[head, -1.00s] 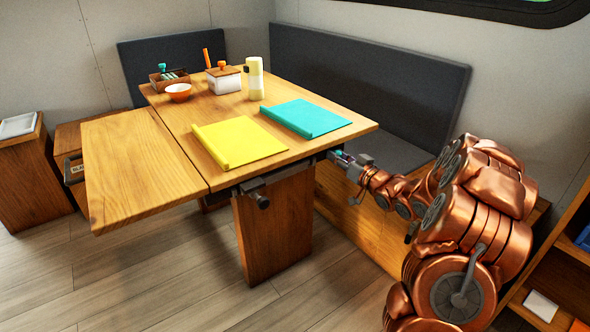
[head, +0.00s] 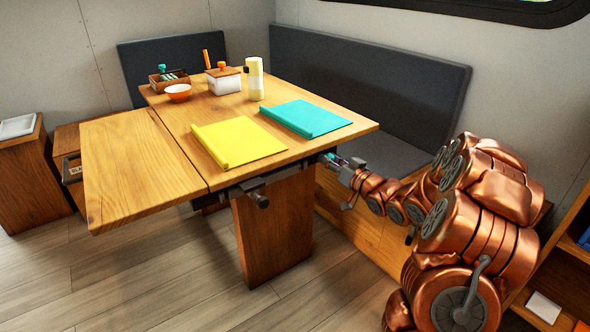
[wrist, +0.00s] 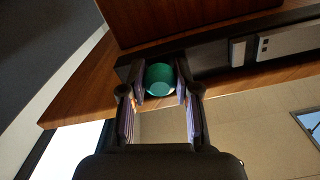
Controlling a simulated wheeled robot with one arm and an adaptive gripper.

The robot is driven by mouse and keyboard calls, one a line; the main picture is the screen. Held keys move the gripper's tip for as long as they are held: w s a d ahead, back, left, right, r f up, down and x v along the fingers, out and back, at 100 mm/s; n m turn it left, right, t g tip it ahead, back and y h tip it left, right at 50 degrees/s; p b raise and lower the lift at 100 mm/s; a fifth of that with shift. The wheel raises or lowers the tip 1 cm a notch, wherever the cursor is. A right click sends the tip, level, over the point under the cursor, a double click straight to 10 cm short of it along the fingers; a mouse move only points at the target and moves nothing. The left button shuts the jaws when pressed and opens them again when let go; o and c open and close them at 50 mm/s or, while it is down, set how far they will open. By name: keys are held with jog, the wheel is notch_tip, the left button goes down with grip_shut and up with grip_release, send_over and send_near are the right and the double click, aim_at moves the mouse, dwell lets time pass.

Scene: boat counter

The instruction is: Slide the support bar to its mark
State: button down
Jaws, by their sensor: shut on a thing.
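A green round knob (wrist: 159,77) sits between the fingers of my gripper (wrist: 160,92) in the wrist view, with a finger pad against each side. The knob is in front of a dark bar (wrist: 207,62) under the wooden table. I take this to be the support bar, but most of it is hidden. In the head view my gripper (head: 334,160) is at the table's underside near its right front corner. The knob is mostly hidden there by the fingers. A pale plate with small dark marks (wrist: 290,42) lies along the bar; I cannot read it.
The wooden table (head: 190,118) has a side leaf (head: 135,165) level with it. A yellow booklet (head: 238,142) and a teal booklet (head: 306,118) lie on top. A dark fitting with a knob (head: 258,194) hangs below the front edge. A grey bench (head: 375,150) stands behind.

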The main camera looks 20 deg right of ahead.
aim_at(279, 176)
jog(key=shift+s+a+r+b, duration=0.1)
jog(key=shift+s+a+b, duration=0.6)
jog(key=shift+a, duration=1.6)
jog(key=shift+s+a+f+b, duration=0.1)
jog(key=shift+s+a+b, duration=0.25)
jog(key=shift+a+b, duration=1.3)
jog(key=shift+s+a+r+b, duration=0.1)
jog(key=shift+s+a+b, duration=0.3)
jog(key=shift+a, duration=2.5)
jog(key=shift+s+a+b, duration=0.2)
jog(key=shift+a+b, duration=0.45)
jog(key=shift+a, duration=0.05)
jog(key=shift+s+a+b, duration=0.2)
jog(key=shift+a+b, duration=0.4)
jog(key=shift+a, duration=0.05)
jog(key=c, duration=0.8)
grip_release()
jog(key=shift+o, duration=0.2)
